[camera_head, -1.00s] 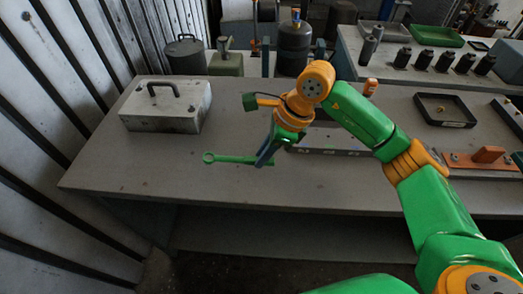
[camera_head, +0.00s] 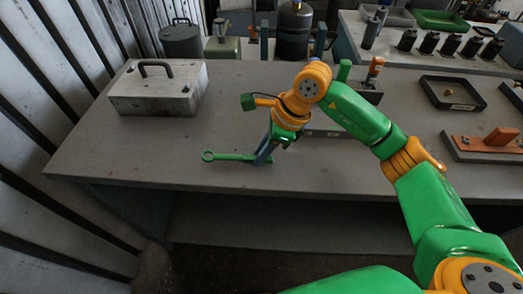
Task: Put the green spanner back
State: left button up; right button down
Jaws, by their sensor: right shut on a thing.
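The green spanner (camera_head: 232,157) shows in the head view, lying level with its ring end to the left. My right gripper (camera_head: 264,158) is shut on the spanner's right part, and its fingers hide some of that end. The spanner is over the front part of the grey table (camera_head: 110,160); I cannot tell whether it touches the top. A long grey holder (camera_head: 325,133) with small marks on its front lies behind my right arm, partly hidden. My left gripper is not in view.
A grey metal box (camera_head: 158,92) with a black handle stands at the left. A black tray (camera_head: 452,93) and a board with an orange block (camera_head: 497,137) are at the right. Canisters stand behind the table. The table's left front is clear.

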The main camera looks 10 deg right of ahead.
jog(key=shift+f+b, duration=0.4)
jog(key=shift+f, duration=0.1)
jog(key=shift+c, duration=1.3)
grip_release()
jog(key=shift+r, duration=0.1)
notch_tip(320, 180, up, 8)
jog(key=p, duration=0.6)
jog(key=shift+r, duration=0.1)
